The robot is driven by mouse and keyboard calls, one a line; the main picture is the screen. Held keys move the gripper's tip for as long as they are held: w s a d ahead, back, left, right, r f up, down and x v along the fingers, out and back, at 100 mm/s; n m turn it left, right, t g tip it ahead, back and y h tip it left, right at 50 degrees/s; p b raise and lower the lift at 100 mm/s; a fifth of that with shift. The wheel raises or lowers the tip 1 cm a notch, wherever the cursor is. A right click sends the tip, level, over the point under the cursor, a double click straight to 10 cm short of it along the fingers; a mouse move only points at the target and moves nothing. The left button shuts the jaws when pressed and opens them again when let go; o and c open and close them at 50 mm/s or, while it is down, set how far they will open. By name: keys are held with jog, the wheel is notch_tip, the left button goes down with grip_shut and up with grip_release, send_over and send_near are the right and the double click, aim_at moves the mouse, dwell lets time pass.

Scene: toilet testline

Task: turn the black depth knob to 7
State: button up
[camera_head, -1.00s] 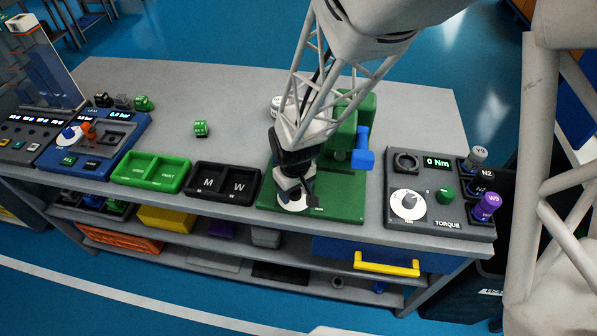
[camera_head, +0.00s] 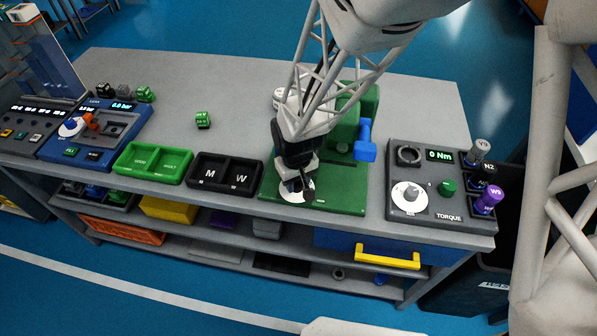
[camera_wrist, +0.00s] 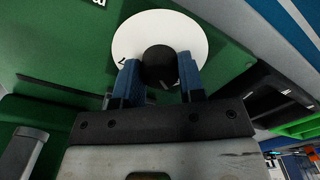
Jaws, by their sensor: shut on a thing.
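The black depth knob (camera_wrist: 160,66) stands on a round white dial (camera_wrist: 200,36) on the green station plate (camera_wrist: 60,55), filling the upper middle of the wrist view. My gripper (camera_wrist: 160,80) has its two blue-padded fingers on either side of the knob and is shut on it. The dial's marks are mostly hidden by the fingers, so I cannot read the setting. In the head view, my gripper (camera_head: 298,192) is at the front left of the green plate (camera_head: 340,192), over the white dial (camera_head: 288,197), and hides the knob.
A green block with a blue lever (camera_head: 365,142) rises behind on the same plate. A black M/W tray (camera_head: 225,172) and a green tray (camera_head: 152,162) stand to the left. The grey torque panel (camera_head: 435,210) is to the right.

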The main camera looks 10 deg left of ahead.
jog(key=m, duration=1)
jog(key=shift+m, duration=0.3)
jog(key=m, duration=1.1)
jog(key=o, duration=0.9)
jog(key=shift+r, duration=0.15)
jog(key=shift+r, duration=3.8)
